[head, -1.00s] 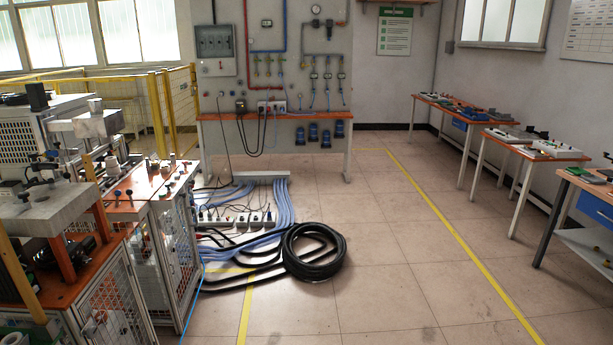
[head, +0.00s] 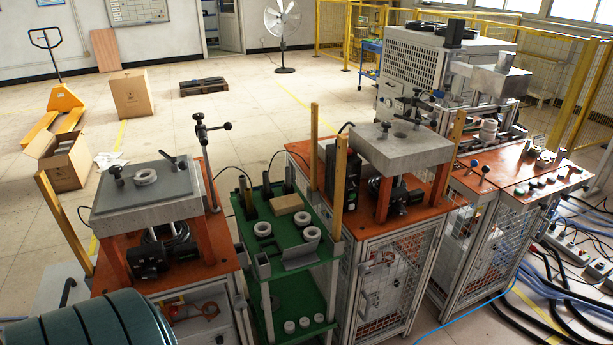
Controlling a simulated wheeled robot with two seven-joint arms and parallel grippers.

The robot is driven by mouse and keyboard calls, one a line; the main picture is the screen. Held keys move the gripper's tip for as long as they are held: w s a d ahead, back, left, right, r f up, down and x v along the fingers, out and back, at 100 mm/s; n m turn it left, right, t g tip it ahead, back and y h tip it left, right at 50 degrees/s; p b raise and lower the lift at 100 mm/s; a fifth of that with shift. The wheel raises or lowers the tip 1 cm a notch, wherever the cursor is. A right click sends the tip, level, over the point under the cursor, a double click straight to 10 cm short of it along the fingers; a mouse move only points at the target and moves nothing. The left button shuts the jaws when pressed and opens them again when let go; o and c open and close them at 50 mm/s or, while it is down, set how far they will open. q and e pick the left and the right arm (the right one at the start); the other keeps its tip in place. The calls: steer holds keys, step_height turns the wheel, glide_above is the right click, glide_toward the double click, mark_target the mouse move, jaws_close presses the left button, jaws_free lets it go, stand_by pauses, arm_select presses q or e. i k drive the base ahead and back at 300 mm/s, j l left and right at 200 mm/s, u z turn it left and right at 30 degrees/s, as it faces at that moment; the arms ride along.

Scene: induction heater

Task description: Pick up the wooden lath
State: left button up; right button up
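Several light wooden laths stand upright among the machines in the head view. One lath (head: 340,187) stands at the right front corner of the green shelf cart (head: 290,260). Another lath (head: 313,147) rises behind it, near the left edge of the middle machine. A third lath (head: 64,222) leans slightly at the left side of the left machine. A shorter piece of similar colour (head: 458,126) shows at the right of the middle machine. Which one the task means cannot be told. Neither of my grippers is in view.
The left machine (head: 150,205) and middle machine (head: 400,150) flank the cart closely. A dark green ribbed rounded object (head: 95,325) fills the bottom left. Cardboard boxes (head: 131,92), a yellow pallet jack (head: 62,100) and a fan (head: 283,25) stand behind. Open floor lies behind the machines.

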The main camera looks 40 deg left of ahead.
mark_target(342, 140)
steer(key=i+u, duration=0.25)
steer(key=u, duration=0.15)
steer(key=i+u, duration=0.25)
steer(key=u, duration=0.15)
steer(key=i+l+u, duration=0.15)
steer(key=u, duration=0.3)
steer(key=i+l+u, duration=0.2)
steer(key=u, duration=0.2)
steer(key=i, duration=0.1)
